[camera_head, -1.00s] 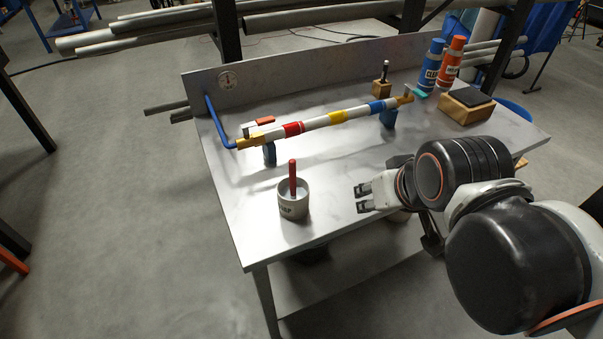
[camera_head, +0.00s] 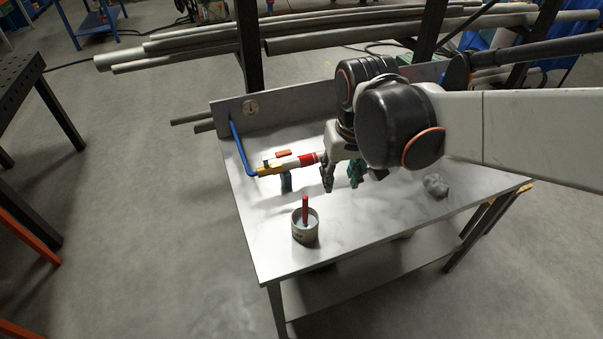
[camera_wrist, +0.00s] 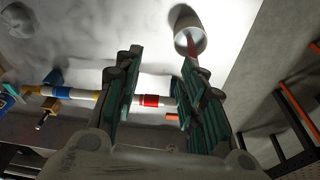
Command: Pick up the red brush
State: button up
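The red brush (camera_head: 306,209) stands upright in a grey cup (camera_head: 305,239) near the front left of the table; only its red handle shows above the rim. In the wrist view the brush (camera_wrist: 191,46) and cup (camera_wrist: 182,18) are at the top, just beyond the tip of the right-hand finger. My gripper (camera_head: 341,187) is above the table, behind and to the right of the cup, pointing down. In the wrist view my gripper (camera_wrist: 159,62) has its fingers wide apart with nothing between the pads. It is apart from the brush.
A banded pipe (camera_head: 308,160) runs behind the cup on supports, partly hidden by my arm. A blue bent tube (camera_head: 240,153) is at its left end. A grey crumpled lump (camera_head: 436,185) lies at right. The table front (camera_head: 350,236) is clear.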

aim_at(305, 197)
jog(key=w+a+r+g+p, duration=0.1)
jog(key=w+a+g+p, duration=0.25)
jog(key=a+p, duration=0.25)
jog(key=shift+t, duration=0.45)
jog(key=f, duration=0.2)
jog(key=f+b, duration=0.1)
jog(key=f, duration=0.5)
jog(key=shift+a, duration=0.35)
jog(key=shift+s+f, duration=0.1)
jog(key=shift+f, duration=0.3)
jog(key=f+b, duration=0.1)
jog(key=f, duration=0.3)
jog(key=shift+a+f, duration=0.15)
jog(key=shift+a, duration=0.05)
jog(key=shift+f, duration=0.45)
grip_shut()
